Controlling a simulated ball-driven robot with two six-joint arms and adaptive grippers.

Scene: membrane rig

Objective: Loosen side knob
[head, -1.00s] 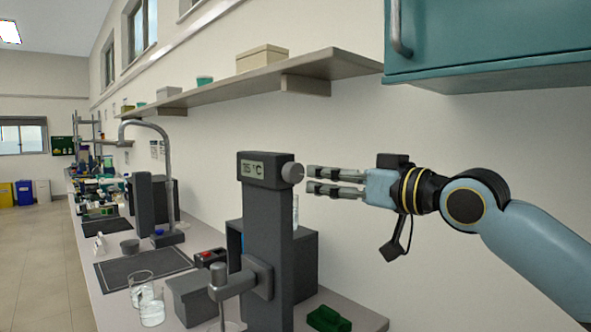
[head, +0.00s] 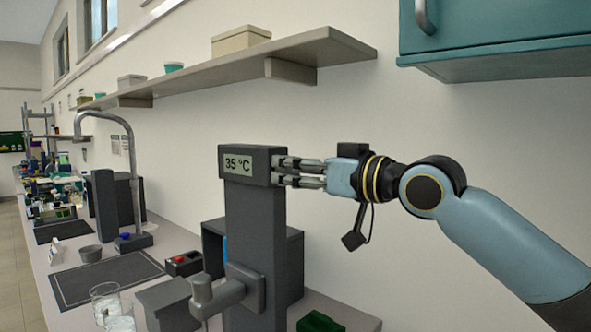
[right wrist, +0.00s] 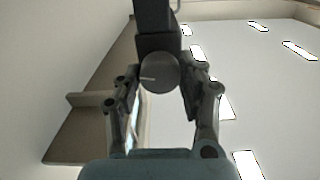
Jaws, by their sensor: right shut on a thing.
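The dark grey rig column (head: 255,245) stands on the bench with a display head (head: 247,165) on top that reads 35 °C. The side knob (right wrist: 160,74) is a round grey disc with a light mark pointing left, on the head's side in the right wrist view. My right gripper (head: 280,171) reaches in from the right at the head's right side and hides the knob in the head view. In the right wrist view, its two fingers (right wrist: 160,85) are shut on the knob, one on each side. My left gripper is out of view.
A lower clamp knob (head: 203,292) sticks out at the column's front. Glass beakers (head: 112,305), a grey box (head: 168,303) and a red-buttoned box (head: 184,263) stand left of it. A wall shelf (head: 220,68) and a teal cabinet (head: 495,60) hang above.

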